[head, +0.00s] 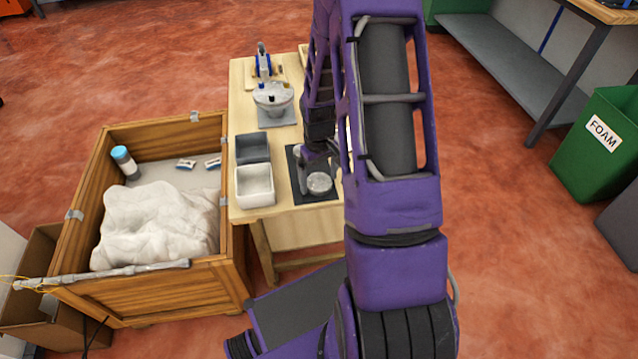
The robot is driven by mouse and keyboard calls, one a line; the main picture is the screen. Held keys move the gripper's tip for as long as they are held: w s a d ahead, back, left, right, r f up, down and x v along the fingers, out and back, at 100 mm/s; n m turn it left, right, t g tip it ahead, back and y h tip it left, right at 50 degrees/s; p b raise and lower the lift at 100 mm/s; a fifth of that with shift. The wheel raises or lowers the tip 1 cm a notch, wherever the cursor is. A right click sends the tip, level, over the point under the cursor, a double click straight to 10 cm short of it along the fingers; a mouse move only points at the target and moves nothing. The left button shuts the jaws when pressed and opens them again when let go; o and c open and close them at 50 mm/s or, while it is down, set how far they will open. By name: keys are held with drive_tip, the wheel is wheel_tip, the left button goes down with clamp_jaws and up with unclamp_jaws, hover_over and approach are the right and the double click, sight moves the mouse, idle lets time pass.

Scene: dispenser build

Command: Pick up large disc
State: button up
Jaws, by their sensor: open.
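A pale round disc (319,183) lies on the dark mat (318,198) near the front edge of the wooden table. It looks like the large disc. The fingertips are small and partly hidden.
A white bin (255,197) and a grey bin (252,149) stand left of the mat. A white dispenser-like device (273,97) and a blue-and-white device (263,62) stand behind. A wooden crate (110,130) with a white cloth (155,225) adjoins the table's left side. My arm hides the table's right side.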

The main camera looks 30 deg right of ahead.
clamp_jaws()
idle(0.3)
drive_tip(key=shift+r, duration=0.1)
